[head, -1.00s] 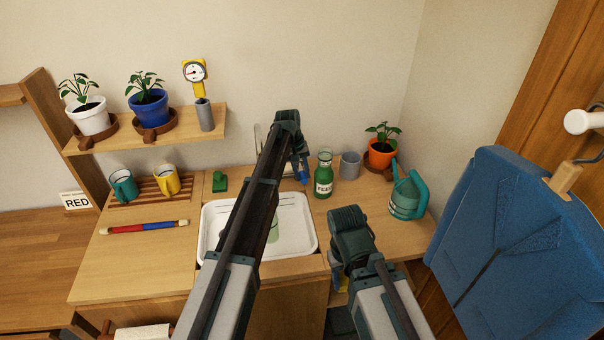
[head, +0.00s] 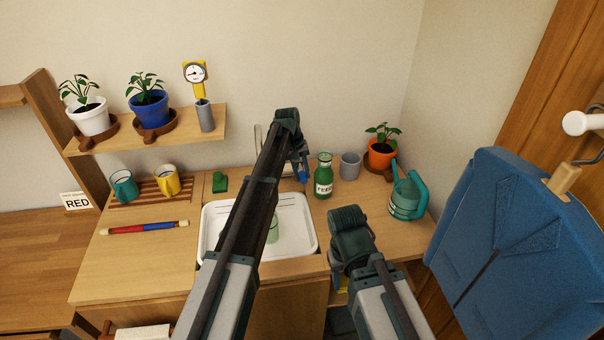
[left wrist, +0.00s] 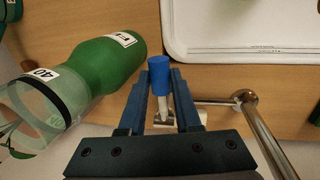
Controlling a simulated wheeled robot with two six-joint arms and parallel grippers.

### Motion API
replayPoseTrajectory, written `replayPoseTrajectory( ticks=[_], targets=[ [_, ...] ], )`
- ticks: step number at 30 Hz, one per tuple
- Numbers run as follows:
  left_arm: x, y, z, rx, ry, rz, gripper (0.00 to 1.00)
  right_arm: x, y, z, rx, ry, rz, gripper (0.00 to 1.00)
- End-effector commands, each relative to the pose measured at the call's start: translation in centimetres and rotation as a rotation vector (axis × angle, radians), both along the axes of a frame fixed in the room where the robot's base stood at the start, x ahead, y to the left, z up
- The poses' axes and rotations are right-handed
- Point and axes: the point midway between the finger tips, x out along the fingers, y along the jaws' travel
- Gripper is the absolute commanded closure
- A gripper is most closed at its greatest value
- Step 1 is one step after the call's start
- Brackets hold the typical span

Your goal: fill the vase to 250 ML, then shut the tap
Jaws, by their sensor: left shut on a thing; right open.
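The vase (head: 273,230) is a pale green translucent vessel standing in the white sink (head: 303,237). My left arm hides part of it, and I cannot read its level or marks. The tap's spout (head: 257,138) shows behind my left arm. In the left wrist view the tap is a metal pipe (left wrist: 268,140) with a blue-capped lever (left wrist: 147,77). My left gripper (head: 302,172) is shut on this lever, with a finger on each side in the left wrist view (left wrist: 160,92). I cannot see whether water runs. My right gripper (head: 341,283) is open, low at the counter's front, partly hidden.
A green FEED bottle (head: 323,180) stands close beside my left gripper. A grey cup (head: 350,165), an orange plant pot (head: 381,154) and a teal watering can (head: 407,198) stand to its right.

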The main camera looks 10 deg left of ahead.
Motion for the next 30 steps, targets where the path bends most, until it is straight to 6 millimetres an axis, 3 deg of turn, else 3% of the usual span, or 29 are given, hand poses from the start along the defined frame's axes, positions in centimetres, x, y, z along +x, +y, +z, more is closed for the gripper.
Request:
replayPoseTrajectory(
  ticks=[6,15,16,17,30],
  targets=[
    [0.52,0.11,1.06,-0.032,0.112,0.000,1.00,0.01,0.00,0.80,0.000,0.000,0.000,0.50],
    [0.28,0.11,1.02,-0.035,0.120,0.000,1.00,0.00,0.00,0.74,0.000,0.000,0.000,0.50],
    [0.29,0.11,1.02,-0.034,0.119,0.000,0.63,0.00,0.00,0.74,0.000,0.000,0.000,0.50],
    [0.29,0.11,1.02,-0.034,0.119,0.000,0.57,0.00,0.00,0.74,0.000,0.000,0.000,0.50],
    [0.34,0.15,1.38,-0.034,0.119,0.000,0.56,0.01,0.00,1.11,0.000,0.000,0.000,0.50]
  ],
)
